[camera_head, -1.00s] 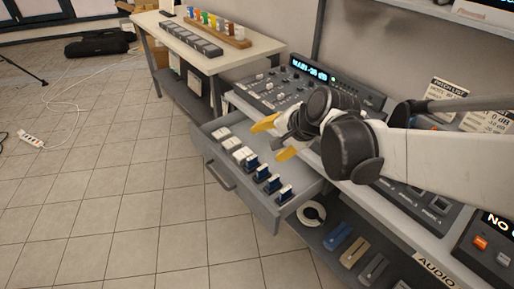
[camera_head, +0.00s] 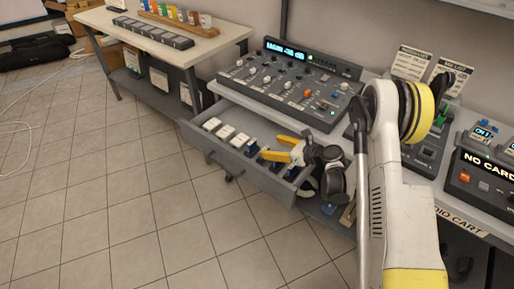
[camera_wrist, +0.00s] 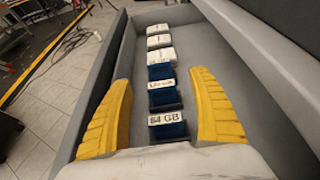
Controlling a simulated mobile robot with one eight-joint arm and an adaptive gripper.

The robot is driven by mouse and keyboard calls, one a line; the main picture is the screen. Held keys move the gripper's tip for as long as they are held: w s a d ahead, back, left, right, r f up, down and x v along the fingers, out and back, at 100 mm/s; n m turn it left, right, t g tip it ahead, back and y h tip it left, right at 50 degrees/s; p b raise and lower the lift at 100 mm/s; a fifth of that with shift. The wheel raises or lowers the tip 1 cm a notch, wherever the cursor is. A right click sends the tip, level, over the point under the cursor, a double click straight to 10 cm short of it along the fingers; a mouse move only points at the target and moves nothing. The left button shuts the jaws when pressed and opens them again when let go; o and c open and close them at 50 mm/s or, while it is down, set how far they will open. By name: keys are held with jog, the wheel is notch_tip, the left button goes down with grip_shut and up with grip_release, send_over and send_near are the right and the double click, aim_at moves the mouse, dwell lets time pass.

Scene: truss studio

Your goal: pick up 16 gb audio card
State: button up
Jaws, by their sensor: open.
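An open grey drawer (camera_head: 262,180) holds a row of small cards; it also shows in the wrist view (camera_wrist: 233,62). In the wrist view, the nearest card (camera_wrist: 168,127) is dark blue with a white label reading 64 GB. Behind it stands a second blue card (camera_wrist: 162,92) whose label I cannot read surely, then a third blue card (camera_wrist: 160,71). I cannot tell which is the 16 GB audio card. My gripper (camera_head: 276,147) is over the drawer's right part, its yellow fingers apart on both sides of the row (camera_wrist: 161,82), holding nothing.
White cards (camera_wrist: 158,41) fill the far end of the row. A mixer (camera_head: 290,88) sits on the desk above the drawer. A side table (camera_head: 160,38) stands at the left back. The tiled floor in front is clear.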

aim_at(252, 142)
jog(key=b+x, duration=0.1)
jog(key=x, duration=0.4)
jog(key=shift+f, duration=0.2)
jog(key=b+x, duration=0.1)
jog(key=x, duration=0.2)
jog(key=b+x, duration=0.1)
jog(key=x, duration=0.1)
jog(key=shift+w+a+r+b, duration=0.15)
jog(key=shift+a+r+b, duration=0.05)
jog(key=shift+a+b, duration=0.2)
jog(key=shift+r, duration=0.1)
jog(key=shift+c, duration=0.3)
jog(key=c, duration=1.1)
